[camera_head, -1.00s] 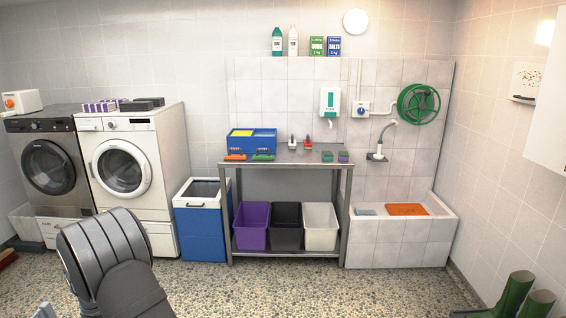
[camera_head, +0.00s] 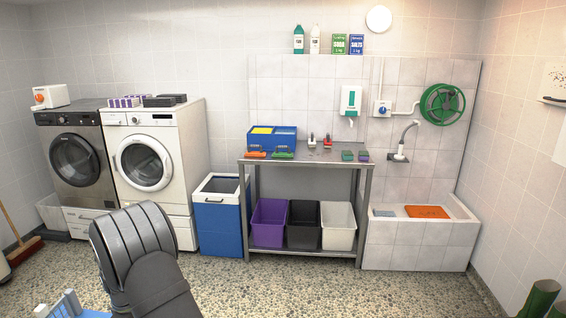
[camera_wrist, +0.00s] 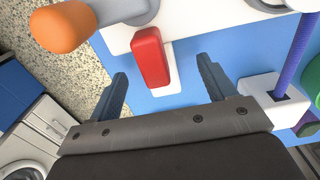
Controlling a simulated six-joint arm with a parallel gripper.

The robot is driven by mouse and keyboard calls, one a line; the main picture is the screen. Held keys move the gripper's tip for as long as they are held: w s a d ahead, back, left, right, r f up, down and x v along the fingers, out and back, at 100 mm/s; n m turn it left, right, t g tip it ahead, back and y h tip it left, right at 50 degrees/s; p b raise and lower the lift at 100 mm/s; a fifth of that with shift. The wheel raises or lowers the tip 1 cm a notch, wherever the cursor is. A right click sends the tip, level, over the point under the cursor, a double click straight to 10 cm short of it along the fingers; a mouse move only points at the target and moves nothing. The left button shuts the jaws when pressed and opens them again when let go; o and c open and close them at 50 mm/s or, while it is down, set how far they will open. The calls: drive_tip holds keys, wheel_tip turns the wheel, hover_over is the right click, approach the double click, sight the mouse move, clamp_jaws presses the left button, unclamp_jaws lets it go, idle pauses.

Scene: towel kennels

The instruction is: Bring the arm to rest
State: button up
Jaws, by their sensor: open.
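My gripper (camera_wrist: 162,68) shows in the wrist view with its two dark fingers spread apart. A red block-like part (camera_wrist: 151,57) on a white base lies beyond and between the fingers; I see no contact with it. Below it is a light blue surface (camera_wrist: 188,42).
Near my gripper are an orange rounded knob (camera_wrist: 62,27), a white holder (camera_wrist: 272,98) with a purple rod (camera_wrist: 297,50), and a green part at the right edge. A steel table (camera_head: 310,158) with bins, washing machines (camera_head: 145,165) and a tiled basin (camera_head: 420,245) stand across open pebbled floor.

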drive_tip(key=shift+d+r, duration=0.35)
drive_tip(key=shift+d, duration=0.45)
wheel_tip(320, 180, up, 16)
drive_tip(key=shift+r, duration=0.15)
drive_tip(key=shift+w, duration=0.1)
drive_tip(key=shift+o, duration=0.8)
drive_tip(key=o, duration=0.4)
drive_tip(key=r, duration=0.3)
drive_tip(key=shift+d+r, duration=0.2)
drive_tip(key=shift+c, duration=0.2)
wheel_tip(320, 180, down, 9)
drive_tip(key=shift+f, duration=0.2)
drive_tip(key=shift+r, duration=0.1)
